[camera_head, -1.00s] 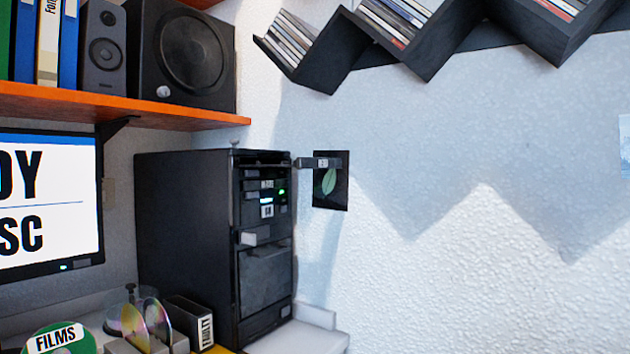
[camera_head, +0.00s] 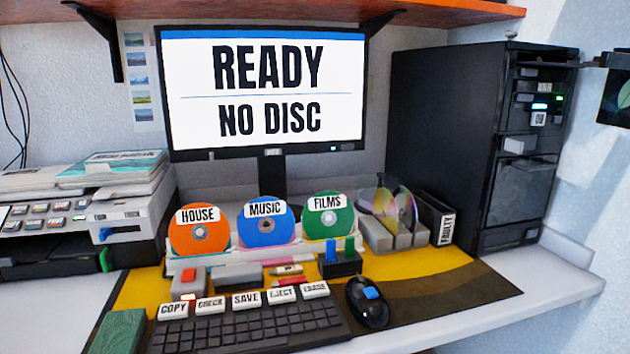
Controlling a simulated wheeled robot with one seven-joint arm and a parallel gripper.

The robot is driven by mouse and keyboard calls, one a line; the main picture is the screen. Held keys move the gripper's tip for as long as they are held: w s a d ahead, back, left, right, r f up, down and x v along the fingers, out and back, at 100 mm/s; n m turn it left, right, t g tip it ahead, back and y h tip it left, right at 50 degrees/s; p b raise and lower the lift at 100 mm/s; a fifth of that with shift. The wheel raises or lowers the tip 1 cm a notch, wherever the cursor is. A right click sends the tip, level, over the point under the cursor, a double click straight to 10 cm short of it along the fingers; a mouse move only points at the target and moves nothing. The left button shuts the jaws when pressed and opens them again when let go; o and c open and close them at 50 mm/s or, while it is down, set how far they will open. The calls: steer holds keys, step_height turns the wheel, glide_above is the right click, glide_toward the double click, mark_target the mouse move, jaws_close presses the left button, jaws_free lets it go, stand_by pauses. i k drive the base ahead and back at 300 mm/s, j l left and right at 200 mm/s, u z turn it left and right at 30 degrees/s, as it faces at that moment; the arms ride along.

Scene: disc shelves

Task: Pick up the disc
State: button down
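Three labelled discs stand upright in a row in a pale holder below the monitor. The orange HOUSE disc (camera_head: 199,233) is on the left, the blue MUSIC disc (camera_head: 267,228) in the middle and the green FILMS disc (camera_head: 329,224) on the right. Unlabelled shiny discs (camera_head: 402,211) stand upright in a grey rack (camera_head: 391,238) to their right. The frames do not show which disc is meant. My gripper is not in view.
The monitor (camera_head: 265,92) reads READY, NO DISC. A black tower (camera_head: 450,135) stands at the right, beside a black FAULTY box (camera_head: 432,222). A keyboard (camera_head: 250,327), labelled keys and a mouse (camera_head: 368,303) occupy the front. A printer (camera_head: 125,215) is at left. The right desk edge is clear.

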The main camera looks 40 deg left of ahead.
mark_target(198, 228)
steer(key=l+u, duration=0.1)
steer(key=u, duration=2.15)
steer(key=z, duration=1.9)
steer(key=u, duration=1.9)
steer(key=i+j+z, duration=0.1)
steer(key=j, duration=0.3)
steer(key=i+j+z, duration=0.15)
steer(key=j, duration=0.25)
steer(key=i+j+z, duration=0.1)
steer(key=j, duration=0.35)
steer(key=i+j+z, duration=0.15)
steer(key=j, duration=0.3)
steer(key=i, duration=0.1)
